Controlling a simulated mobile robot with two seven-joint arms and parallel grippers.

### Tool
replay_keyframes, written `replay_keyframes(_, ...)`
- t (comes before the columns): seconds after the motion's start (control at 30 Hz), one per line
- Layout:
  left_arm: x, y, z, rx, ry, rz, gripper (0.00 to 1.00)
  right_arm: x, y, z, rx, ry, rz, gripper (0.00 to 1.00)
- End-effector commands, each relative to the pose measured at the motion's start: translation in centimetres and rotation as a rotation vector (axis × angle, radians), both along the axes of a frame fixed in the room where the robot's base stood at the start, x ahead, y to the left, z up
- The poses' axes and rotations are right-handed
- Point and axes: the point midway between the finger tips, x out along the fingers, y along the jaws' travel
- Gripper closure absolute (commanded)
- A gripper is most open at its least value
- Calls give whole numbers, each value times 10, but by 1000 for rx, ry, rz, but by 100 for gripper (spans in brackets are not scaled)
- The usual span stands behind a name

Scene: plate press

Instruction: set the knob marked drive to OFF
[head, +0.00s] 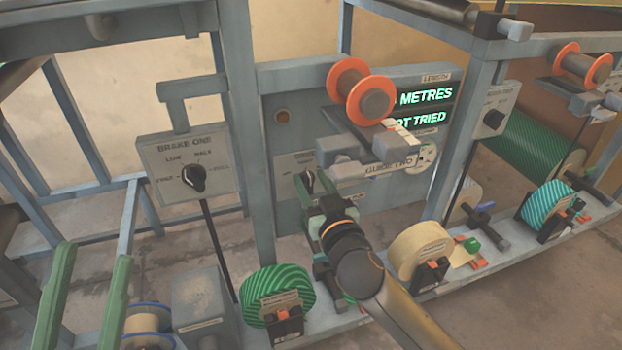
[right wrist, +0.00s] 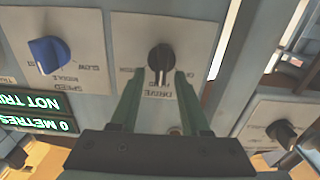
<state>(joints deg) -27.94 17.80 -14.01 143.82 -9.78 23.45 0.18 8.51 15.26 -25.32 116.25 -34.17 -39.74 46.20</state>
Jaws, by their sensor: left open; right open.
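The drive knob (right wrist: 161,57) is black and sits on a pale plate (right wrist: 140,30) marked DRIVE, which appears upside down in the right wrist view. My right gripper (right wrist: 161,76) is open, with one green finger on each side of the knob's lower part in that view. I cannot tell whether the fingers touch it. My left gripper (head: 96,253) is open and empty at the lower left.
A blue speed knob (right wrist: 48,55) is beside the drive plate. The BRAKE ONE panel (head: 160,175) with a black knob is on the left. An orange-flanged roller (head: 350,80) and gauge bar (head: 370,170) are close to my right arm.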

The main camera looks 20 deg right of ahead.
Motion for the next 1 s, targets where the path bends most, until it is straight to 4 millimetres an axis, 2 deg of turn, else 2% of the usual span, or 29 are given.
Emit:
replay_keyframes(0.1,0,-1,0,4,0,-2,50,0,0,0,0,0,0,54)
replay_keyframes(0.5,-1,-1,0,4,-1,-3,50,0,0,0,0,0,0,99)
replay_keyframes(1.0,0,0,7,0,-6,4,50,0,1,1,-50,-1,0,100)
